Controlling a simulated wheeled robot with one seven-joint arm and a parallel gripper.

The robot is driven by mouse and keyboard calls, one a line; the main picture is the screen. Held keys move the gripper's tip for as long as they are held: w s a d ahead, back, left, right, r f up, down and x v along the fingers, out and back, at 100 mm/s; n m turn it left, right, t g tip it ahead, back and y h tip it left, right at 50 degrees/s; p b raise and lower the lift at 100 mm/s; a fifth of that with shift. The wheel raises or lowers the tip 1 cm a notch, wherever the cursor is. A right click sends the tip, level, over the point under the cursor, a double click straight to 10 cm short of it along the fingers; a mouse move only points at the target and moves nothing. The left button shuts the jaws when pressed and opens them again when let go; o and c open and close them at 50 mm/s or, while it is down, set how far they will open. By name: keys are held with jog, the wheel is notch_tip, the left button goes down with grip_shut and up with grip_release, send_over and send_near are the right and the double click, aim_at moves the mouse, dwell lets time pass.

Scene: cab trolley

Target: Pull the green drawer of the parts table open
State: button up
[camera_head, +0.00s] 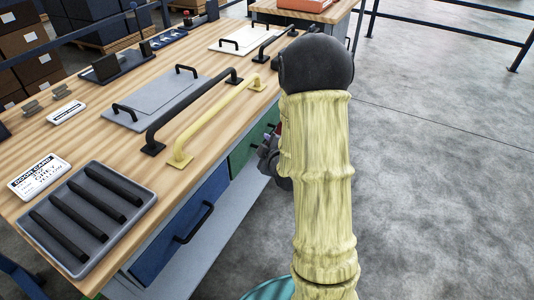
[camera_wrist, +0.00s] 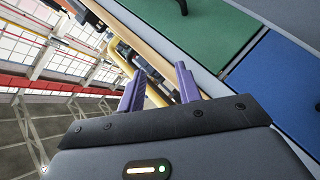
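The green drawer (camera_head: 243,152) is in the front of the wooden-topped parts table, beyond the blue drawer, and my arm hides part of it. Its front looks flush with the table. In the wrist view the green drawer front (camera_wrist: 205,32) fills the top, with a piece of its dark handle (camera_wrist: 183,6) at the upper edge. My gripper (camera_wrist: 160,90) has its two purple fingers apart with nothing between them, and the handle lies beyond the fingertips. In the head view my gripper (camera_head: 268,153) is mostly hidden behind my arm, close to the drawer front.
The blue drawer (camera_head: 181,226) with a black handle sits nearer. On the table top (camera_head: 180,78) are a grey tray (camera_head: 146,207) of black bars, a card (camera_head: 39,176), long black and yellow (camera_head: 217,119) handles, and grey panels. The floor (camera_head: 430,150) to the right is clear.

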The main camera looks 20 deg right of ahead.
jog(key=d+f+n+t+b, duration=0.2)
jog(key=f+b, duration=0.6)
jog(key=d+f+n+t+h+b, duration=0.1)
jog(key=d+f+n+t+b, duration=0.1)
jog(key=f+b, duration=0.5)
jog(key=shift+s+d+f+t+b, duration=0.25)
jog(key=shift+d+f+t+b, duration=0.15)
jog(key=shift+d+f+t, duration=0.35)
jog(key=shift+d+r, duration=0.1)
jog(key=shift+r, duration=0.05)
jog(key=w+b, duration=0.1)
jog(key=w, duration=0.4)
jog(key=w+d+r+b, duration=0.1)
jog(key=w, duration=0.5)
jog(key=w+d+r, duration=0.1)
jog(key=w, duration=0.5)
jog(key=shift+w+d+r+b, duration=0.1)
jog(key=shift+r+b, duration=0.05)
jog(key=shift+b, duration=0.25)
grip_shut()
